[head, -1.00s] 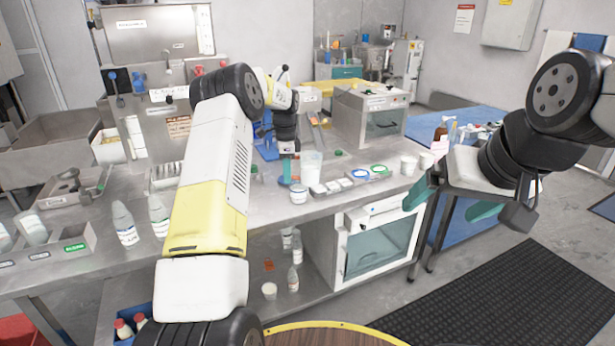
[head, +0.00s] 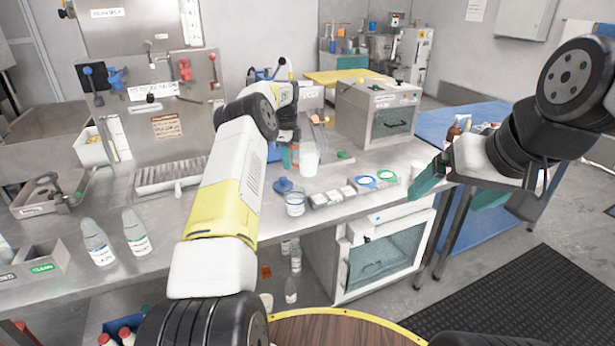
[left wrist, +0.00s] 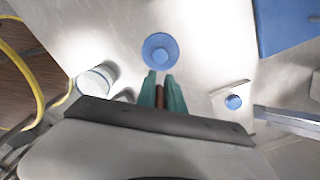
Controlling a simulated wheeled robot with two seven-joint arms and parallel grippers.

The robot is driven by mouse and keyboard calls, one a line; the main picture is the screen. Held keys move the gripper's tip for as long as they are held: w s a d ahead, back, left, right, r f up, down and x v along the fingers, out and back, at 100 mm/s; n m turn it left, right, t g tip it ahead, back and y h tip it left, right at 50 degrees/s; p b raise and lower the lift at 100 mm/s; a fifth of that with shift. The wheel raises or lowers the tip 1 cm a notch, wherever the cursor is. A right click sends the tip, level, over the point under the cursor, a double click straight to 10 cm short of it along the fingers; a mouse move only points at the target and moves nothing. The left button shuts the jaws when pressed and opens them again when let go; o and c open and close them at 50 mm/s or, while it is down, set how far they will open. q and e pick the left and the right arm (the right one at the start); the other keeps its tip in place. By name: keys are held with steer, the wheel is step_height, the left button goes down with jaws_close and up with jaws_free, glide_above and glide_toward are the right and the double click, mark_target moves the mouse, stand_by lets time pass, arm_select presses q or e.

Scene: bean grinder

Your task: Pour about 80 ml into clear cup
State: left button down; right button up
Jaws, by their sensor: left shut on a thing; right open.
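My left gripper (head: 290,156) is over the counter, pointing down. In the left wrist view its green fingertips (left wrist: 160,82) are shut on a narrow reddish-brown thing (left wrist: 160,97); what it belongs to is unclear. A blue round piece with a knob (head: 283,185) lies on the counter just beyond the fingertips, also in the left wrist view (left wrist: 161,54). A clear-looking cup with a blue-marked label (head: 295,203) stands in front of it, and to the left in the wrist view (left wrist: 97,80). Its contents cannot be told. My right gripper (head: 460,184) is open and empty at the right.
A taller whitish cup (head: 308,160) stands behind, beside the left gripper. Small trays (head: 333,197) and blue and green rings (head: 366,181) lie to the right. Two labelled bottles (head: 135,232) stand at the left. A boxy appliance (head: 377,112) stands at the back.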

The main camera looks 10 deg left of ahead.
arm_select(q)
steer(key=shift+w+f, duration=0.2)
steer(key=shift+f, duration=0.45)
steer(key=shift+w+f, duration=0.15)
steer(key=shift+f, duration=0.45)
steer(key=shift+s+a+r+t, duration=0.1)
steer(key=shift+r+t, duration=0.05)
steer(key=shift+t, duration=0.15)
steer(key=shift+s+a+r+t+h, duration=0.1)
steer(key=shift+s+r+t+h, duration=0.2)
steer(key=shift+t, duration=0.5)
steer(key=shift+s+r+t+h, duration=0.1)
steer(key=shift+s+r+t, duration=0.2)
steer(key=shift+t, duration=0.5)
steer(key=s+t, duration=0.1)
steer(key=s+f+t, duration=0.1)
steer(key=t, duration=0.1)
steer(key=shift+a+f+t+h, duration=0.15)
steer(key=shift+f+t+h, duration=0.05)
steer(key=shift+t+h, duration=0.1)
steer(key=shift+w+r+t, duration=0.1)
steer(key=shift+r+t, duration=0.5)
steer(key=shift+t, duration=0.2)
steer(key=shift+w+f+t+h, duration=0.1)
steer(key=shift+t+h, duration=0.2)
steer(key=shift+t, duration=0.2)
steer(key=shift+t, duration=0.4)
steer(key=shift+r+t, duration=0.3)
steer(key=shift+t, duration=0.3)
